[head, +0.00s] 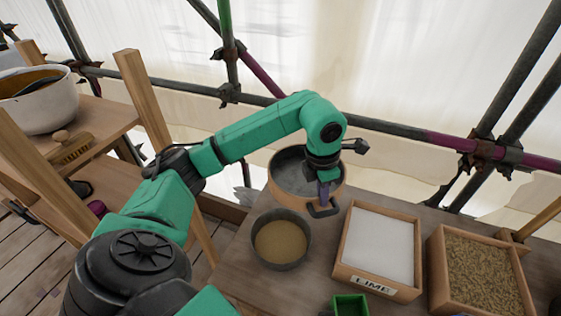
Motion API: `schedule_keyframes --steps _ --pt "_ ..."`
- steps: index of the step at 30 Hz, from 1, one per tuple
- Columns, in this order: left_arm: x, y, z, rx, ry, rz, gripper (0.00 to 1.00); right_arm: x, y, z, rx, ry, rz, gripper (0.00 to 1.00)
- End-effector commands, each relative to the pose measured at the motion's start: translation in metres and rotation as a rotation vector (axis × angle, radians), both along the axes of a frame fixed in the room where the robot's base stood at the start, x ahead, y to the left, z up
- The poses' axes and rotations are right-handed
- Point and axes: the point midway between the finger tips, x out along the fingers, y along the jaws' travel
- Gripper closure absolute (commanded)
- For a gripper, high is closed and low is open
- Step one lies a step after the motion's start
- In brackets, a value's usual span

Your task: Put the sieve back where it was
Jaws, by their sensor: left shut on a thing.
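The sieve (284,190) is a round wooden-rimmed pan with a dark grey inside and a dark handle on its near side. It is at the back of the work table (235,270), behind a small round bowl. My left gripper (324,200) points down at the sieve's near right rim and is shut on the sieve by its handle side. The gripper and wrist hide part of the rim. I cannot tell whether the sieve rests on the table or hangs just above it. My right gripper is not in view.
A grey bowl of sand-coloured material (281,243) stands just in front of the sieve. A box labelled LIME (378,287), a tray of coarse brown grain (437,275) and a green box (350,305) stand to the right. Wooden shelves (135,85) are at left; scaffold poles (400,128) cross behind.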

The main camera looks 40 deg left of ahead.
Motion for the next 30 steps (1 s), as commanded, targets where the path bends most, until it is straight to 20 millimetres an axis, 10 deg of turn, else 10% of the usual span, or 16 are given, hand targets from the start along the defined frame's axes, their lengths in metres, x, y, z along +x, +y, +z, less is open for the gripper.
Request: schedule_keyframes --steps 6,13,22,30 --pt "0.015 0.011 0.033 -0.002 -0.006 0.807 1.00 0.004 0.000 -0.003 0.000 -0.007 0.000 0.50" --pt "0.021 0.018 0.047 0.000 -0.001 1.289 1.00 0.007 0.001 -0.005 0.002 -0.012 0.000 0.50" --pt "0.019 0.016 -0.042 -0.001 0.010 1.315 1.00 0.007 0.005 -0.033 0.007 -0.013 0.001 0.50" --pt "0.020 0.018 -0.102 0.001 0.003 1.314 1.00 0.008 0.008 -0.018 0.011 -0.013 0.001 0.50"
